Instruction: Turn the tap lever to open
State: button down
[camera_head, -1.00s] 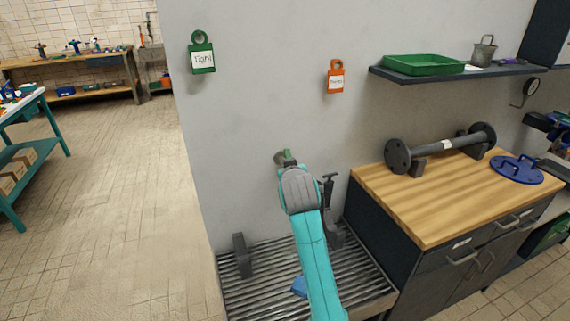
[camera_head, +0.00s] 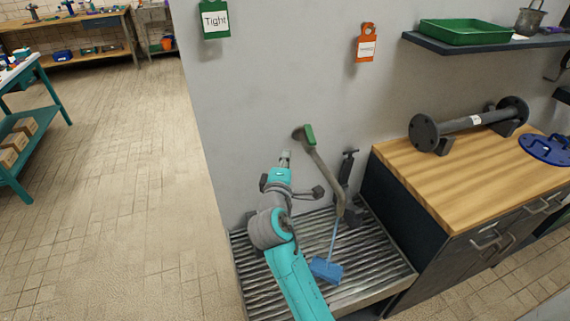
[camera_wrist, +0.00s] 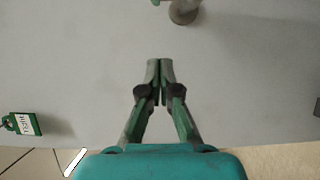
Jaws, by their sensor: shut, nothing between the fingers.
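The tap's wall base and grey spout (camera_head: 323,170) come out of the grey wall, the spout running down to the right over the slatted drain tray (camera_head: 385,262). Its green lever (camera_head: 309,135) sits at the top, by the wall. My gripper (camera_head: 285,156) is shut and empty, left of and below the lever in the picture, apparently apart from it. In the wrist view my gripper (camera_wrist: 160,62) points toward the wall with its fingertips together. The tap (camera_wrist: 183,12) is cut off at the top edge there, with a bit of green lever (camera_wrist: 155,2) beside it.
A dark clamp-like stand (camera_head: 345,180) stands behind the spout. A blue object (camera_head: 326,270) with a thin shaft is on the tray. A wooden-topped bench (camera_head: 460,190) with a flanged pipe (camera_head: 470,123) is at right. Green "Tight" (camera_head: 215,20) and orange (camera_head: 366,45) tags hang above.

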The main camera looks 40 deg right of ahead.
aim_at(310, 138)
jog(key=w+d, duration=0.1)
jog(key=d, duration=0.6)
jog(key=shift+w, duration=0.3)
